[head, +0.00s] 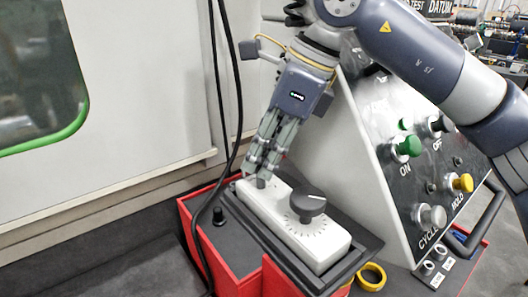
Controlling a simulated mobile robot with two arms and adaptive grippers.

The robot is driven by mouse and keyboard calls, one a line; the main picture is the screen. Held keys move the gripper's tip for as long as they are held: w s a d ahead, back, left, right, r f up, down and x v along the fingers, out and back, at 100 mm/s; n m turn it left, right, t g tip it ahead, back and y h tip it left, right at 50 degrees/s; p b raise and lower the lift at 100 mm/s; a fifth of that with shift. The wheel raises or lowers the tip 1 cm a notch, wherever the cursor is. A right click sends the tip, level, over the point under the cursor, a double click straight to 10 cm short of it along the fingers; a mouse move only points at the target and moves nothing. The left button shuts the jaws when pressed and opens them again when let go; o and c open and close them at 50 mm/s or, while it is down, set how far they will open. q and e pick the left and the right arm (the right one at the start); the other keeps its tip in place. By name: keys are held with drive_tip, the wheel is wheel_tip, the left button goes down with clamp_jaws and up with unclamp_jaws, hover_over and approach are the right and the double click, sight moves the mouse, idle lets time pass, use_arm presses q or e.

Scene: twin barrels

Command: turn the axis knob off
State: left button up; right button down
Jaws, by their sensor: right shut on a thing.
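A white control box (320,246) lies in a black tray at the lower middle. It carries a round dark dial knob (307,203) with tick marks around it. At its far left end a small grey knob (260,183), which seems to be the axis knob, shows only in part between my fingertips. My right gripper (258,176) comes down from above, shut on this small knob, beside the dial knob and apart from it. The fingers hide most of the small knob, and its pointing direction cannot be read. My left gripper is out of view.
A sloped panel (387,190) with green, black, yellow and grey buttons stands just right of the box. Black cables (225,80) hang at the left of the gripper. A red bin (225,262), a small black knob (218,215) and a yellow ring (371,277) are near the box.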

drive_tip(key=c, duration=1.4)
unclamp_jaws()
drive_tip(key=shift+c, duration=0.2)
drive_tip(key=shift+r, duration=0.15)
drive_tip(key=v, duration=1.2)
drive_tip(key=shift+a, duration=0.1)
